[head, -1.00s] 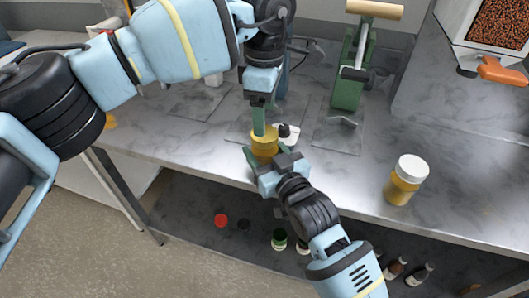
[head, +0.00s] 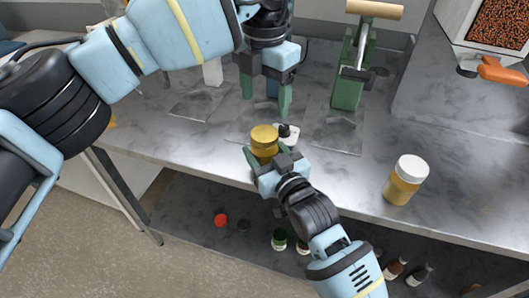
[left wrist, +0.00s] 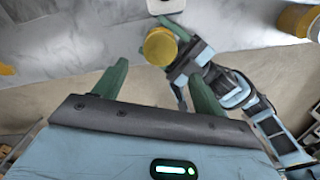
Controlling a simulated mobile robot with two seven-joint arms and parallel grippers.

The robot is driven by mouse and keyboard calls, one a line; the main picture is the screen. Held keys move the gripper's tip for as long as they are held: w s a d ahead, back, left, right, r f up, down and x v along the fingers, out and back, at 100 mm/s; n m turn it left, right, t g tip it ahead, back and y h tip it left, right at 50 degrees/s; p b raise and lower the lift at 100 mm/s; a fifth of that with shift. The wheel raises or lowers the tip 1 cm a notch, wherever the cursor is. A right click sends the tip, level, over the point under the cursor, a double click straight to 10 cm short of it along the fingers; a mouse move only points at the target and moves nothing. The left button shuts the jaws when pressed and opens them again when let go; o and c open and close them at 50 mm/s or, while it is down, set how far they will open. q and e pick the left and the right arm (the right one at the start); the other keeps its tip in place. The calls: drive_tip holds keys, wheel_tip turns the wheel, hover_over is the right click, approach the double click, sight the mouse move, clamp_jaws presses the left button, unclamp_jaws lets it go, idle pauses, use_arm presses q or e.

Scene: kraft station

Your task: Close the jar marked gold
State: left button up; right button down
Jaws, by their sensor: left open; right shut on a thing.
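The jar with a gold lid (head: 264,135) stands near the front edge of the metal worktop, its lid on top; its body is mostly hidden, and I cannot read a mark. My right gripper (head: 265,155) is shut on the jar from the front. My left gripper (head: 265,105) is open and empty, above and behind the jar, apart from it. The gold lid also shows in the left wrist view (left wrist: 160,46), beyond the open green fingers (left wrist: 155,85).
A yellow jar with a white lid (head: 405,180) stands at the right of the worktop (head: 340,185). A green press (head: 352,75) stands behind. A small white item (head: 289,135) lies behind the gold lid. Bottles and lids sit on the shelf below.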

sight(265, 133)
use_arm(q)
drive_tip(key=shift+f, duration=0.15)
drive_tip(key=shift+f, duration=3.9)
drive_tip(key=c, duration=1)
drive_tip(key=o, duration=1.2)
wheel_tip(265, 133, up, 12)
drive_tip(key=shift+r, duration=0.1)
